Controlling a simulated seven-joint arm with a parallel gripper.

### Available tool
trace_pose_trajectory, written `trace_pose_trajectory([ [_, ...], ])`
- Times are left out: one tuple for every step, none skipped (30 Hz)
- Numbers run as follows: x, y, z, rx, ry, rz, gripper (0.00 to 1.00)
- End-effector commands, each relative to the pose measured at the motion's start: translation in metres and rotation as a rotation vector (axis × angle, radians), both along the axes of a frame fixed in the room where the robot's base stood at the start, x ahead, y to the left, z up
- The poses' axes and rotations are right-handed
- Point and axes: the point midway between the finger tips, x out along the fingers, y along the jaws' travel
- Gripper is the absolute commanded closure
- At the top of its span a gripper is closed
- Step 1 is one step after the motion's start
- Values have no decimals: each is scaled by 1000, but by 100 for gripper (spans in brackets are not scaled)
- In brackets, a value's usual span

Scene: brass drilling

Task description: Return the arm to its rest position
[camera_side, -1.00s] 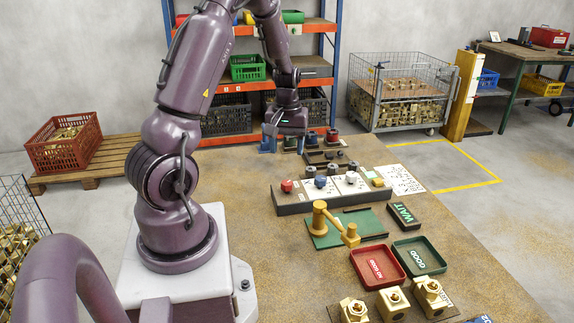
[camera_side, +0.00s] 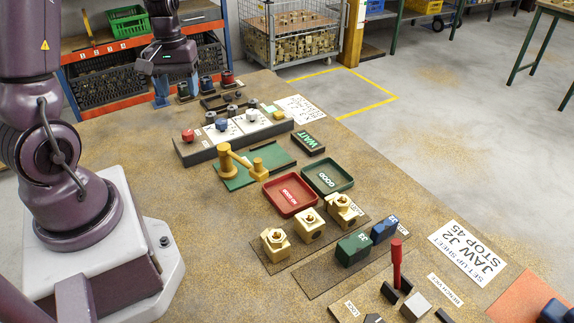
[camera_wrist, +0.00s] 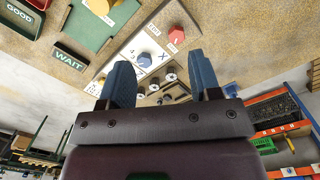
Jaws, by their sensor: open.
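My gripper (camera_side: 176,88) hangs above the far end of the bench in the side view, with its blue fingers pointing down. In the wrist view the two blue fingers (camera_wrist: 162,80) stand wide apart with nothing between them. It is beside a row of small dark blocks with coloured tops (camera_side: 207,83); I cannot tell whether it touches them. No rest position is marked in view.
A knob panel (camera_side: 232,135), a green plate with a brass-coloured handle (camera_side: 258,165), a red tray (camera_side: 290,194) and a green tray (camera_side: 327,178) lie on the bench. Brass parts (camera_side: 310,224) stand nearer. A shelf rack (camera_side: 100,55) is behind. The bench's left middle is clear.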

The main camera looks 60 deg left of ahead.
Motion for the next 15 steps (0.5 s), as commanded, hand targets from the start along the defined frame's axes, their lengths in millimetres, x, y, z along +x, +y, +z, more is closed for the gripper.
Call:
trace_pose_trajectory([
  [5, -20, 15, 3, -29, -74, 43],
  [6, -32, 23, 5, -44, -118, 43],
  [8, -48, 34, 11, -66, -182, 43],
  [8, -61, 42, 17, -81, -231, 43],
  [9, -73, 50, 24, -99, -280, 43],
  [8, -89, 60, 36, -122, -345, 43],
  [7, -101, 68, 47, -140, -395, 43],
  [5, -113, 75, 59, -158, -445, 43],
  [2, -128, 84, 77, -184, -509, 43],
  [-1, -139, 90, 92, -203, -556, 43],
  [-4, -149, 96, 108, -222, -602, 43],
  [-9, -163, 103, 129, -249, -662, 43],
  [-13, -172, 109, 146, -270, -705, 43],
  [-17, -180, 113, 163, -289, -744, 43],
  [-22, -190, 119, 186, -316, -792, 43],
])
